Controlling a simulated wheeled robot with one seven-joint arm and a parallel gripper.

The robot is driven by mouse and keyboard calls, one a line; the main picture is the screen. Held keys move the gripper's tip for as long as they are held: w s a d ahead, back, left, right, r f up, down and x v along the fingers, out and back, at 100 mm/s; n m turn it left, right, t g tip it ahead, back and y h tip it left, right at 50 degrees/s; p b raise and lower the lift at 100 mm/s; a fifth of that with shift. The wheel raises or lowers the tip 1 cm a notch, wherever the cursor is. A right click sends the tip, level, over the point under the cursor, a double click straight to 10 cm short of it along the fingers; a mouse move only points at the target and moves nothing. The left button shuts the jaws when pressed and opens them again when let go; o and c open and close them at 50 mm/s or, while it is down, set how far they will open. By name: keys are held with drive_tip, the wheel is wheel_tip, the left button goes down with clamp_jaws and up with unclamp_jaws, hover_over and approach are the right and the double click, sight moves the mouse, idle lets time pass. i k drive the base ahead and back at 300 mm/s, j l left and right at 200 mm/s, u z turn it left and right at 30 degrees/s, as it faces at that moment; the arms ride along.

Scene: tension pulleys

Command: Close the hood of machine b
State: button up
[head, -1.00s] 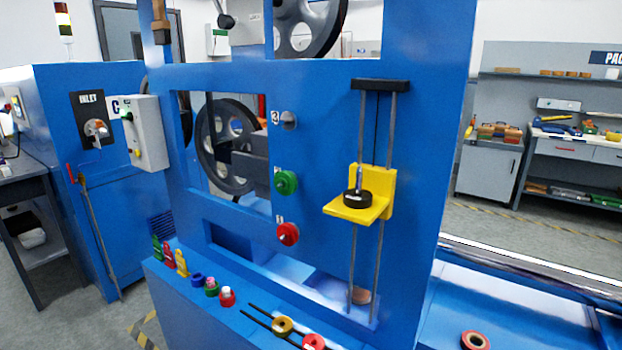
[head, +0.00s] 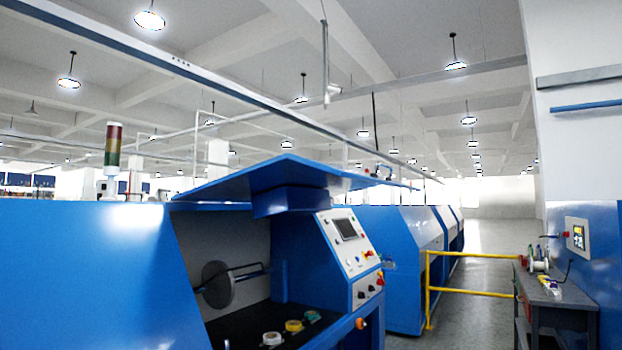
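A blue machine (head: 95,265) fills the lower left and middle of the head view. Its blue hood (head: 285,178) stands raised and tilted over an open bay, apart from the bay's front edge. No letter shows on this machine, so I cannot tell whether it is machine b. Inside the bay are a dark disc (head: 217,284) on the back wall and several small rolls, one of them yellow (head: 293,326). A control panel (head: 350,255) with a screen and knobs is on the right of the bay. My gripper is not in view.
More blue machines (head: 395,265) stand in a row behind. A yellow rail (head: 470,291) stands to the right of the machines. A grey bench (head: 555,295) with spools stands by the right wall. The grey aisle floor (head: 480,315) between shows free room.

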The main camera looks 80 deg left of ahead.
sight(308, 185)
drive_tip(key=i+j+u, duration=0.1)
drive_tip(key=u, duration=0.3)
drive_tip(key=i+j+u, duration=0.1)
drive_tip(key=u, duration=0.3)
drive_tip(key=i+u, duration=0.15)
drive_tip(key=u, duration=0.25)
drive_tip(key=i+j+u, duration=0.1)
drive_tip(key=u, duration=0.3)
